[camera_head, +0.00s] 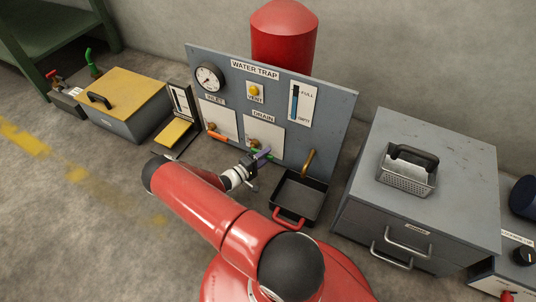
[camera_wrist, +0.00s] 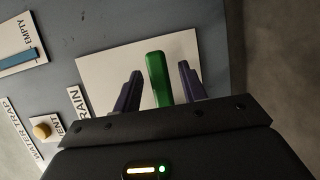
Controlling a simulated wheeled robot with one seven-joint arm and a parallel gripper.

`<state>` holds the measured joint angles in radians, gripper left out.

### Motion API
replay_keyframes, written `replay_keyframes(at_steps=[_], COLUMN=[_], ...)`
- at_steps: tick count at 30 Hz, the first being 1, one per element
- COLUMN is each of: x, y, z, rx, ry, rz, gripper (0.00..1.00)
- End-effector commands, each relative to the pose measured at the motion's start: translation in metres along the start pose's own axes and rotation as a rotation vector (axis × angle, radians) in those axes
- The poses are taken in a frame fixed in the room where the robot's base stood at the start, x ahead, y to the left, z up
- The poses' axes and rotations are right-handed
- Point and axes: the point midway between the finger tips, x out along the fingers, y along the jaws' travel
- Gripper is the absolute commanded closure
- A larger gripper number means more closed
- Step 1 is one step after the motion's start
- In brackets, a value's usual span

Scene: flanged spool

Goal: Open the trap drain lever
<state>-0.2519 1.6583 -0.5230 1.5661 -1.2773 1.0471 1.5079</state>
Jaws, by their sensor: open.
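The green drain lever (camera_wrist: 156,80) stands in front of its white plate in the wrist view. My gripper (camera_wrist: 159,69) is open, with one dark purple finger on each side of the lever and a visible gap to both. In the head view my gripper (camera_head: 264,154) is at the drain valve, below the DRAIN label (camera_head: 263,116). It hides most of the lever there. The grey water trap panel (camera_head: 335,110) stands upright behind it.
An orange inlet lever (camera_head: 217,136) is left of the drain. A black tray (camera_head: 318,199) with a red handle sits on the floor right of my gripper, under a brass spout (camera_head: 308,162). A grey drawer cabinet (camera_head: 456,181) stands farther right.

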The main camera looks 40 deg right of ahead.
Motion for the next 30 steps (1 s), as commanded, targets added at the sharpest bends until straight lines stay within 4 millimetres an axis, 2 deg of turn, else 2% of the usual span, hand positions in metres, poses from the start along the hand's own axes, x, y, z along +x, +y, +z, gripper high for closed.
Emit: replay_keyframes(at_steps=[6, 14, 17, 24, 30], x=[0.019, 0.021, 0.021, 0.021, 0.021], y=[-0.001, 0.0, 0.0, 0.0, 0.0], z=[0.0, 0.0, 0.0, 0.0, 0.0], rx=[0.0, 0.0, 0.0, 0.0, 0.0], ry=[-0.001, 0.0, 0.0, 0.0, 0.0], rz=[-0.002, -0.002, -0.002, -0.002, -0.002], gripper=[0.58, 0.58, 0.69, 1.0, 1.0])
